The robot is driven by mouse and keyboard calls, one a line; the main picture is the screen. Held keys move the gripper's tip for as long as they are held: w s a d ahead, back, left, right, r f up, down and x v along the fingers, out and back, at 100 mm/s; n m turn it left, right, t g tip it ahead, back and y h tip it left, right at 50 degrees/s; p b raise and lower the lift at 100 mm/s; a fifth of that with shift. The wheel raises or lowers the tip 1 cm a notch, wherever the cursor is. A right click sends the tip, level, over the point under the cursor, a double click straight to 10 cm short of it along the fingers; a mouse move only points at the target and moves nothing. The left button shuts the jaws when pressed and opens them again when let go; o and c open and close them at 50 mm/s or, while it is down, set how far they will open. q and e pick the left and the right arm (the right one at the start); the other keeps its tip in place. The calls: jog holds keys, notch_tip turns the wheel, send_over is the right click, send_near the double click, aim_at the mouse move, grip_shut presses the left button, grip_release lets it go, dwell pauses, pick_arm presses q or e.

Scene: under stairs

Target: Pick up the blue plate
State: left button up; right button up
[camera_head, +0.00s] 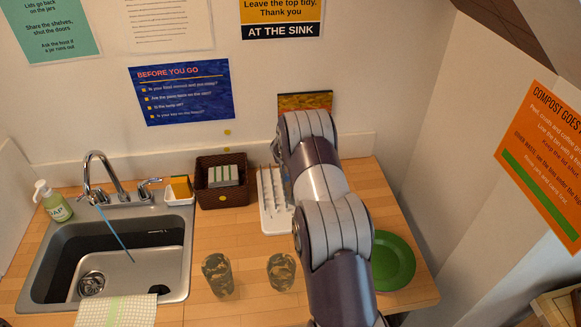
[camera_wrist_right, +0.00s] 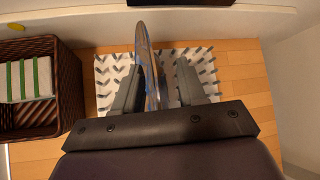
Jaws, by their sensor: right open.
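The blue plate (camera_wrist_right: 147,62) stands on edge in the right wrist view, seen nearly edge-on, above a white slotted rack (camera_wrist_right: 205,65). The open fingers of my right gripper (camera_wrist_right: 160,80) are on either side of its near part. The left finger is close to the plate and a gap shows on the right; I cannot tell whether either touches. In the head view, the white rack (camera_head: 268,212) shows beside my right arm, which hides the gripper and most of the plate. A bluish edge of the plate (camera_head: 287,184) shows beside the arm. My left gripper is not in view.
A dark wicker basket (camera_head: 221,181) stands left of the rack. Two glasses (camera_head: 218,274) (camera_head: 282,271) stand in front. A green plate (camera_head: 392,262) lies right of my arm. The sink (camera_head: 60,240) is at left. The wall is close behind the rack.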

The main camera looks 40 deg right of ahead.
jog(key=shift+s+a, duration=0.1)
grip_shut()
jog(key=shift+r, duration=0.15)
dwell(1.1)
